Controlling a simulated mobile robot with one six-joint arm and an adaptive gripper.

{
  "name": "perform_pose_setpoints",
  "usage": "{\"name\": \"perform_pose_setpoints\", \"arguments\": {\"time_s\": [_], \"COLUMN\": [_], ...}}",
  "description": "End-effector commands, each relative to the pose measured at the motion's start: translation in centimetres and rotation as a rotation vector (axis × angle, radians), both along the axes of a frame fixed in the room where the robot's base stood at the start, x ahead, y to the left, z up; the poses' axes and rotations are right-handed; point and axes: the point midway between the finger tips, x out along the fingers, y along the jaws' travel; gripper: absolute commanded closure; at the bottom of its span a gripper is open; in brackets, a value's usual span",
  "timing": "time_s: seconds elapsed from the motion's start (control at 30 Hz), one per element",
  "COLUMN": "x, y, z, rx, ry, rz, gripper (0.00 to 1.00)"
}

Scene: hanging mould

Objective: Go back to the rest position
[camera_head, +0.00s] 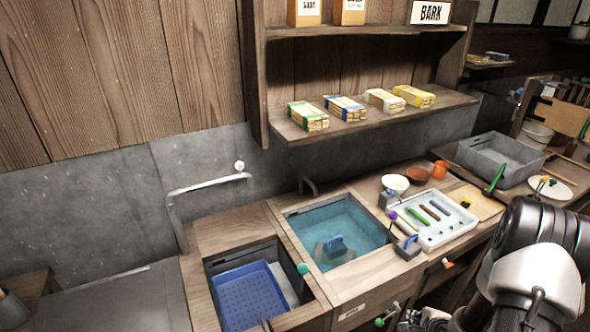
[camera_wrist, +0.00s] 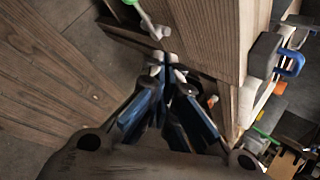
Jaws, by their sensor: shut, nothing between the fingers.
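My gripper (camera_wrist: 168,68) shows in the wrist view with its blue-lined fingers brought together at the tips and nothing between them. It points along the wooden counter front (camera_wrist: 218,40), apart from any loose object. In the head view my arm comes in at the lower right, in front of the counter, and its end is cut off at the bottom edge. The rest position itself is not marked in either view.
Beside my arm, the counter holds a water basin (camera_head: 350,215) and a vat with a blue perforated mould (camera_head: 240,297). A white tray (camera_head: 455,232) with tools, bowls and a grey tub (camera_head: 500,158) stand at right. Coloured knobs stick out of the front. A shelf (camera_head: 300,135) hangs above.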

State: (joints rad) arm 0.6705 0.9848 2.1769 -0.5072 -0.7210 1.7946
Motion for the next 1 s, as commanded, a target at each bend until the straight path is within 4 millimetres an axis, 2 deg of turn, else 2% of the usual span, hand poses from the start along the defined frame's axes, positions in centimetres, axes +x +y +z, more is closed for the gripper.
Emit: {"name": "perform_pose_setpoints", "arguments": {"time_s": [0.03,0.2,0.37,0.47,0.57,0.7,0.83,1.0], "x": [1.1,2.2,1.5,0.1,-1.9,-5.8,-10.2,-16.4], "y": [0.2,1.7,4.5,6.8,9.4,13.3,17.0,21.0], "z": [3.0,11.0,18.4,22.6,26.4,30.9,34.0,36.3], "rx": [-0.079,-0.309,-0.487,-0.579,-0.659,-0.754,-0.828,-0.903], "ry": [0.022,0.126,0.213,0.26,0.3,0.336,0.346,0.33], "rz": [0.071,0.293,0.501,0.632,0.77,0.971,1.175,1.439], "gripper": [1.0,1.0,1.0,1.0,1.0,1.0,1.0,1.0]}}
